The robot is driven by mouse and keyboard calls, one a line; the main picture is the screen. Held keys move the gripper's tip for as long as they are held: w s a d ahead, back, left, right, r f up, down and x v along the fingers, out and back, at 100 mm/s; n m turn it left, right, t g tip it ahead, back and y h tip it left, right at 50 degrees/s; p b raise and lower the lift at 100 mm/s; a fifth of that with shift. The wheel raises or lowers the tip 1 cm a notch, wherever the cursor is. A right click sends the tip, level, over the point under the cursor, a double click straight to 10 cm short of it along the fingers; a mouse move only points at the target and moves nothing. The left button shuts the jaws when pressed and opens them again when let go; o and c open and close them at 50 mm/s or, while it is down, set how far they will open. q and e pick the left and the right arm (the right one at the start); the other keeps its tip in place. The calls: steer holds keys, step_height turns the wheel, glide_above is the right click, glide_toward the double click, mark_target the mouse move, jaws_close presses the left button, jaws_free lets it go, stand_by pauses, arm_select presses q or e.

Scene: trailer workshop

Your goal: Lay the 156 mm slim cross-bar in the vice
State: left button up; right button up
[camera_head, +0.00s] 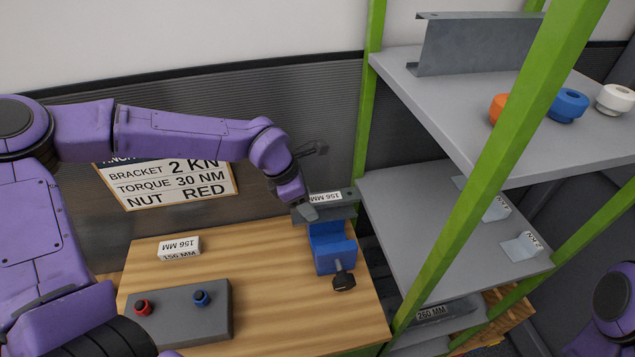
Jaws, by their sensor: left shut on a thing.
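The slim cross-bar (340,211) is a grey metal bar with a white 156 MM label. It lies across the top of the blue vice (334,254), at the vice's back end; I cannot tell whether it rests between the jaws or just above them. My left gripper (306,211) is shut on the bar's left part, reaching down from above. The vice stands at the bench's right back edge, its dark handle (343,280) towards the front. My right gripper is out of view; only part of that arm shows at the lower right.
The wooden bench (270,290) holds a white 156 MM block (179,247) and a grey box (180,318) with red and blue knobs. Right of the vice stands a green-posted rack with grey shelves (420,200), close to the bar's right end. The bench middle is clear.

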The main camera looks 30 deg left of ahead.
mark_target(305, 220)
arm_select(q)
steer(key=shift+w, duration=0.15)
steer(key=shift+r, duration=0.1)
steer(key=f+b, duration=0.1)
steer(key=f, duration=0.1)
steer(key=s+f+b, duration=0.1)
steer(key=f+b, duration=0.1)
steer(key=f, duration=0.1)
steer(key=shift+s+f, duration=0.1)
steer(key=shift+f, duration=0.1)
steer(key=f+b, duration=0.2)
steer(key=f, duration=0.1)
steer(key=f+b, duration=0.1)
steer(key=f, duration=0.1)
steer(key=shift+s+b, duration=0.3)
steer(key=shift+s, duration=0.05)
steer(key=shift+s+f, duration=0.15)
steer(key=shift+f, duration=0.15)
steer(key=shift+s, duration=0.1)
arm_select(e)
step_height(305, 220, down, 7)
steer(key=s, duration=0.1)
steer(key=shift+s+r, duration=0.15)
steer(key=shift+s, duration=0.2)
